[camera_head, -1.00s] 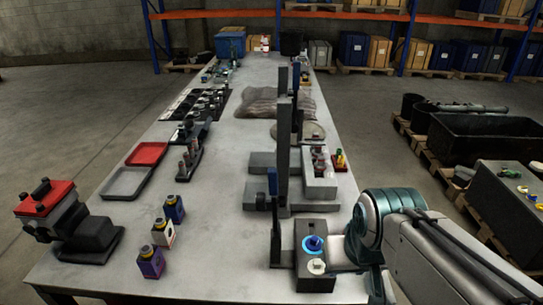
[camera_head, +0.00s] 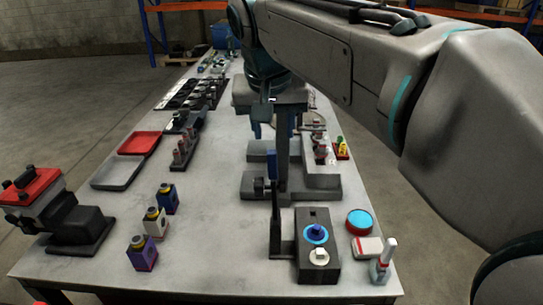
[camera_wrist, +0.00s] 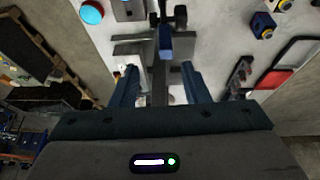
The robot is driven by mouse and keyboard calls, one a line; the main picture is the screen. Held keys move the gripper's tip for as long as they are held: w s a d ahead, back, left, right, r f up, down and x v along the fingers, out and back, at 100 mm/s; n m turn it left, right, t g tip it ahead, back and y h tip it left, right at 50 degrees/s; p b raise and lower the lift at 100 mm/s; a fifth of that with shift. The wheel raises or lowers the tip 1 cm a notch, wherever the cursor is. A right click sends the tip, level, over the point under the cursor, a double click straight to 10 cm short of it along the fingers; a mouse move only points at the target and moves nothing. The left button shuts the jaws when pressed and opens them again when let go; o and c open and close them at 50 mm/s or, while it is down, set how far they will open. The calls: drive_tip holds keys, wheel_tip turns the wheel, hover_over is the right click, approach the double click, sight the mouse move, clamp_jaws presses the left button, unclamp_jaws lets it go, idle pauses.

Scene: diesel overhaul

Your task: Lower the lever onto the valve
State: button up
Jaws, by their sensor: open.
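A grey fixture (camera_head: 325,178) stands on the table with an upright post (camera_head: 282,160). The lever has a blue grip (camera_head: 271,164) beside the post; the grip also shows in the wrist view (camera_wrist: 166,46), just beyond the fingers. I cannot tell exactly where the lever's bar runs. My gripper (camera_head: 278,128) is open and empty, pointing down above the fixture around the post's top. In the wrist view its two blue fingers (camera_wrist: 160,70) stand apart with the post between them. I cannot make out the valve for certain; the gripper and post hide part of the fixture.
A black box (camera_head: 318,270) with blue and white knobs stands in front. A round blue-topped tin (camera_head: 359,221) lies to its right. Several small bottles (camera_head: 156,222), trays (camera_head: 118,173) and a red-topped device (camera_head: 32,190) are at left. The table between is clear.

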sight(273, 162)
drive_tip(key=x, duration=0.9)
drive_tip(key=a+x, duration=0.1)
drive_tip(key=x, duration=0.3)
drive_tip(key=shift+w+p, duration=0.35)
drive_tip(key=shift+w, duration=0.05)
clamp_jaws()
